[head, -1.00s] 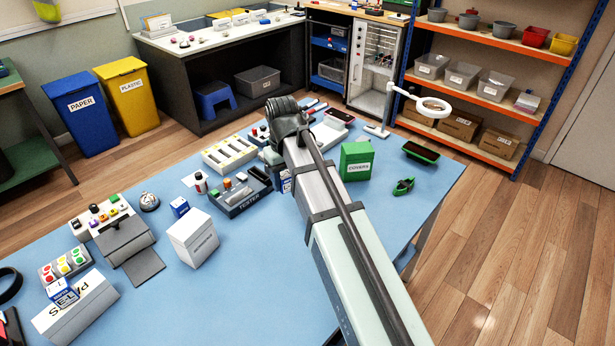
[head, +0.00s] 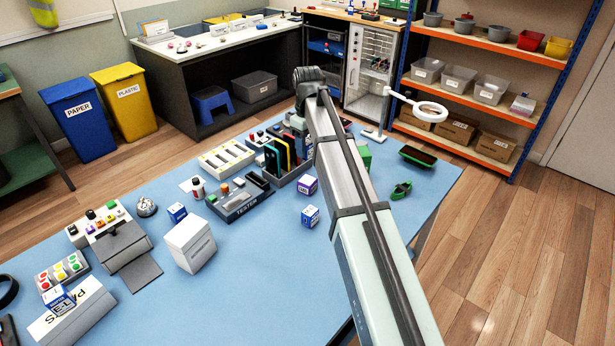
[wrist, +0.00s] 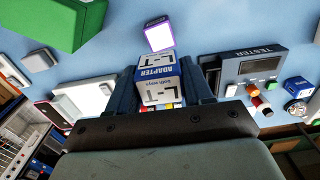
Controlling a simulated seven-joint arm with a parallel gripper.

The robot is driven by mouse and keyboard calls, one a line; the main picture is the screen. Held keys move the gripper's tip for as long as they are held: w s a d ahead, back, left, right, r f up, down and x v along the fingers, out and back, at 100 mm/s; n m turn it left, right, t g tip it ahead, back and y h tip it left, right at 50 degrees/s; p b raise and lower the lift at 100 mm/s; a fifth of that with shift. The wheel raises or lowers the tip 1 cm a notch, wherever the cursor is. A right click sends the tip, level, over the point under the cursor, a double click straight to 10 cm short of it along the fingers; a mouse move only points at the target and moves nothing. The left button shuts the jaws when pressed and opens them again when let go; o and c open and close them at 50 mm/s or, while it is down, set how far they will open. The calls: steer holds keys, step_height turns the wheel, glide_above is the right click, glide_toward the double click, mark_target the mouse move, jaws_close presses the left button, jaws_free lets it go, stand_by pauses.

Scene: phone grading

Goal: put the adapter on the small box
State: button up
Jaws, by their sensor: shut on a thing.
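The adapter (wrist: 157,68), a small blue and white box printed "ADAPTER", is between the two fingers of my gripper (wrist: 162,88) in the wrist view, and the gripper is shut on it. A small blue and white box (head: 310,216) stands nearer in the head view. I cannot tell which box is the task's small box.
A rack of upright phones (head: 288,165) and the tester (head: 240,205) stand left of my arm. A white carton (head: 190,243) and another small blue box (head: 177,212) stand farther left. A green box (wrist: 62,22) shows in the wrist view. The front middle of the table (head: 250,290) is clear.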

mark_target(308, 180)
steer(key=shift+f, duration=4.75)
steer(key=o, duration=1)
steer(key=shift+f, duration=0.15)
step_height(308, 180, up, 12)
steer(key=shift+r, duration=0.15)
